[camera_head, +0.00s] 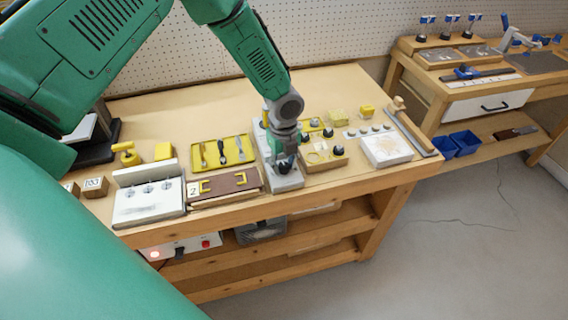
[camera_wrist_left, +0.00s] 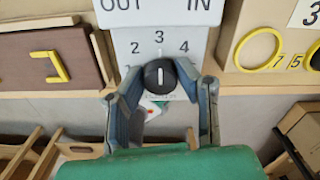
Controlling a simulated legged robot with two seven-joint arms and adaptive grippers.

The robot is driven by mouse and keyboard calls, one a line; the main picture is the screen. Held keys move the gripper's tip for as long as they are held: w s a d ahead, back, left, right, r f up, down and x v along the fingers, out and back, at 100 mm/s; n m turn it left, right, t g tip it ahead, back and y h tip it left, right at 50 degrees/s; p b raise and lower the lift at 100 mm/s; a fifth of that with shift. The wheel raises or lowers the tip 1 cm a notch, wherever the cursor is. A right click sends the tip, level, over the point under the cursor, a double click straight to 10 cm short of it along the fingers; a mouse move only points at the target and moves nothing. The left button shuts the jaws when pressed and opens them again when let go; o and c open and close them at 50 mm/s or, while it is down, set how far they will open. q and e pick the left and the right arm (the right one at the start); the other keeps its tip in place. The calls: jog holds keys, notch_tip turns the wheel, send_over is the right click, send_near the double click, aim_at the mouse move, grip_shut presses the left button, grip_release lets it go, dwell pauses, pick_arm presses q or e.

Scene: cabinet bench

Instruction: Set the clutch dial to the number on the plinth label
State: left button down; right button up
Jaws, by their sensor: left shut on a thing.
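The clutch dial (camera_wrist_left: 160,77) is a round black knob on a pale grey panel (camera_wrist_left: 128,42). Its white line stands upright, in line with the 3; a 2 and a 4 are printed to either side, and the outer marks are partly hidden. My left gripper (camera_head: 284,164) comes down over the panel's front in the head view. In the wrist view its two fingers (camera_wrist_left: 160,88) flank the dial and are shut on it. A label reading 2 (camera_head: 193,188) is by the brown box; a label with a 3 (camera_wrist_left: 311,14) is at the upper right. My right gripper is out of view.
The bench's front edge is close.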

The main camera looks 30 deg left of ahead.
aim_at(285, 164)
pick_arm(q)
jog(key=shift+w+r, duration=0.2)
jog(key=shift+w, duration=0.1)
jog(key=c, duration=1.2)
grip_release()
jog(key=shift+s+f, duration=0.1)
jog(key=shift+s, duration=0.05)
notch_tip(285, 164, up, 12)
jog(key=shift+f, duration=0.1)
